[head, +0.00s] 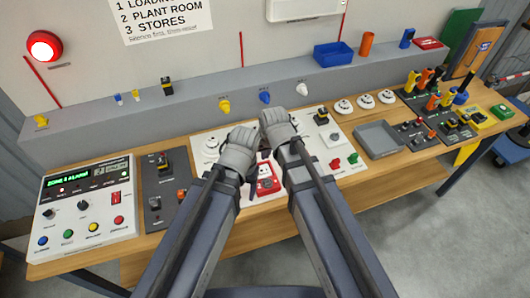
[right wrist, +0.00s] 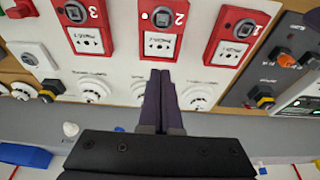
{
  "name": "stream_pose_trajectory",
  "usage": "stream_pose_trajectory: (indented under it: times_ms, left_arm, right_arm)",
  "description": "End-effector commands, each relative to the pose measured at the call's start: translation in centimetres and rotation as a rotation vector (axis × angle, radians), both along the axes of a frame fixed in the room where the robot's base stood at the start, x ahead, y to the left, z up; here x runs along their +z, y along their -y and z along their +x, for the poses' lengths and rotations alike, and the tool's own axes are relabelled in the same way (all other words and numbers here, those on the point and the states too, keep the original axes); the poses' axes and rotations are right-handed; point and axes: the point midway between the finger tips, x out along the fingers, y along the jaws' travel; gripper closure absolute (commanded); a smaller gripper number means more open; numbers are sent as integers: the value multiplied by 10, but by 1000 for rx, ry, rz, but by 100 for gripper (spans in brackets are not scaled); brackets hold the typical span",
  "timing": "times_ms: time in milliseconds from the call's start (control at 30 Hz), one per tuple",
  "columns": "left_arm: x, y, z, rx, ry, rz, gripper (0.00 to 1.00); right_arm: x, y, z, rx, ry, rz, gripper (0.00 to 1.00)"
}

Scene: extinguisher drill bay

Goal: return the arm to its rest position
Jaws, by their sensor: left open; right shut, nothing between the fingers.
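My left gripper (head: 240,152) is over the middle of the bench, the lower of the two in the head view. It is open with nothing seen in it; its fingertips are largely hidden. My right gripper (head: 276,126) is just right of it, close beside it. In the right wrist view its dark fingers (right wrist: 161,75) are shut and empty, their tips just below the red call point 2 (right wrist: 164,30) in the picture. I cannot tell whether they touch the panel. Both arms reach in from the bottom of the head view.
The white alarm panel (head: 85,203) stands at the bench's left. A red call point (head: 265,180) shows between my arms. A grey tray (head: 380,139) is on the right, with several switches and coloured parts beyond it. A blue bin (head: 333,53) sits on the rear ledge.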

Motion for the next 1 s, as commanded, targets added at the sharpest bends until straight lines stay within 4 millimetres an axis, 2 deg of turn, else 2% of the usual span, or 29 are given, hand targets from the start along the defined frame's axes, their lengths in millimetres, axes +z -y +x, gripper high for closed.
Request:
stream_pose_trajectory:
  times_ms: [467, 567, 700, 800, 900, 1000]
  left_arm:
    - [-2, 0, 0, 0, 0, 0, 32]
    - [-17, 0, 0, -1, 0, 0, 32]
    - [-50, 0, 0, -4, 0, 1, 32]
    - [-66, 0, 0, -5, 0, 1, 32]
    - [-73, 0, 0, -6, 0, 1, 32]
    - [-74, 0, 0, -7, 0, 1, 32]
  right_arm:
    - [-2, 0, -1, 0, -2, -1, 100]
    - [-20, 6, -20, 4, -38, -25, 100]
    - [-58, 23, -73, 9, -154, -100, 100]
    - [-74, 35, -105, 9, -228, -151, 100]
    - [-82, 43, -125, 7, -277, -185, 100]
    - [-82, 46, -132, 5, -298, -200, 100]
